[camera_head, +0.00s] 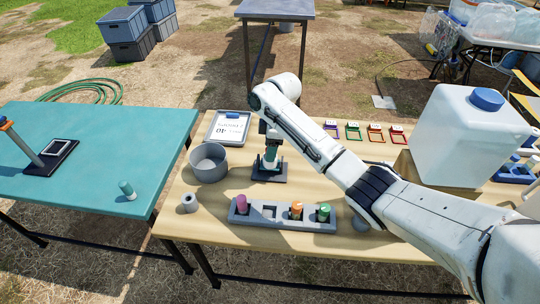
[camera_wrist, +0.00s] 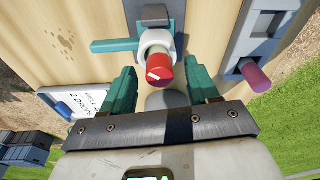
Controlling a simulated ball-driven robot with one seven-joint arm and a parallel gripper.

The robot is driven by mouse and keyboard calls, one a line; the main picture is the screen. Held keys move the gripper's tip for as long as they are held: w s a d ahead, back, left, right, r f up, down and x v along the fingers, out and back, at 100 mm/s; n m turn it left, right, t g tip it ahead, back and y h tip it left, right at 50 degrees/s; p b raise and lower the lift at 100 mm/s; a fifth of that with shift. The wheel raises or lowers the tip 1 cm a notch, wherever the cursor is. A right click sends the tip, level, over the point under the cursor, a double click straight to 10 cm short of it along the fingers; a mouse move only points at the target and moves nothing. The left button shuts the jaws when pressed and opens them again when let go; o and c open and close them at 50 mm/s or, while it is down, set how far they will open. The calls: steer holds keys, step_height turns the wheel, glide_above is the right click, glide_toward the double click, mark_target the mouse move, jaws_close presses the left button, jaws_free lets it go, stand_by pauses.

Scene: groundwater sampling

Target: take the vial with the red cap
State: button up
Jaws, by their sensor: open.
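The vial with the red cap (camera_wrist: 158,70) shows in the wrist view, its cap toward the camera. A white ring-like holder (camera_wrist: 150,42) sits around or right behind it. My gripper (camera_wrist: 159,78) is open, its two teal fingers spread left and right of the red cap with gaps on both sides. I cannot tell how deep the fingers reach along the vial. In the head view my gripper is at a small stand with a dark base (camera_head: 268,172) on the wooden table (camera_head: 200,222). The red cap is hidden there.
A grey rack (camera_head: 285,221) near the table's front holds pink, orange and green vials, with an empty slot. A large white canister (camera_head: 465,135) is at right.

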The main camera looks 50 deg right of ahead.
steer(key=shift+f, duration=0.6)
steer(key=shift+c, duration=0.4)
steer(key=shift+w, duration=0.1)
jaws_close()
